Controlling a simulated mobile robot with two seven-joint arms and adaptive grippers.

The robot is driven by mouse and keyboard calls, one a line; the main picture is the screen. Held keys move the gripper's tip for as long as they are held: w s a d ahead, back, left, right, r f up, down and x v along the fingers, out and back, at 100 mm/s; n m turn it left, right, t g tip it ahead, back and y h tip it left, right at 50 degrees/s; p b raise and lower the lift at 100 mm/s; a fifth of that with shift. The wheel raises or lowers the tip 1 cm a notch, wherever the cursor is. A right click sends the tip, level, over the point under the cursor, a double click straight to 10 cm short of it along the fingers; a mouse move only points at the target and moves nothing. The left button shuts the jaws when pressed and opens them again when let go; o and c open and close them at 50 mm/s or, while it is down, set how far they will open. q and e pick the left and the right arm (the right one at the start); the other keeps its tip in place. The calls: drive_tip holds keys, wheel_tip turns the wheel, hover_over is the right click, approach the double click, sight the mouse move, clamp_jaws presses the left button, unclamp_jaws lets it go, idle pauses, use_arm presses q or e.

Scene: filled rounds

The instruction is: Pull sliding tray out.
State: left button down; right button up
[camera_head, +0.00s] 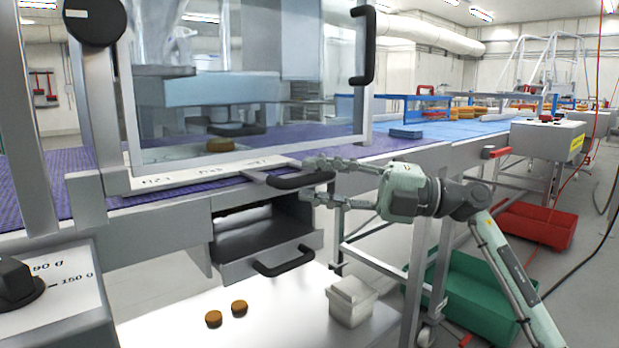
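A flat grey sliding tray (256,174) lies at belt height under the clear guard door, with a black handle (290,182) on its front. My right gripper (311,181) comes in from the right at this handle. Its two fingers are spread, one above and one below the handle's right end. I cannot tell whether they touch it. A lower drawer (236,270) with its own black handle (284,263) stands out below the tray. My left gripper is out of view.
The bench (270,330) below holds two brown rounds (214,319) and a white container (350,301). Green (480,295) and red (535,224) crates stand on the floor at right.

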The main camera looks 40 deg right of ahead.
drive_tip(key=shift+w+a+r, duration=0.1)
drive_tip(key=shift+w+a, duration=0.35)
drive_tip(key=shift+a, duration=0.1)
clamp_jaws()
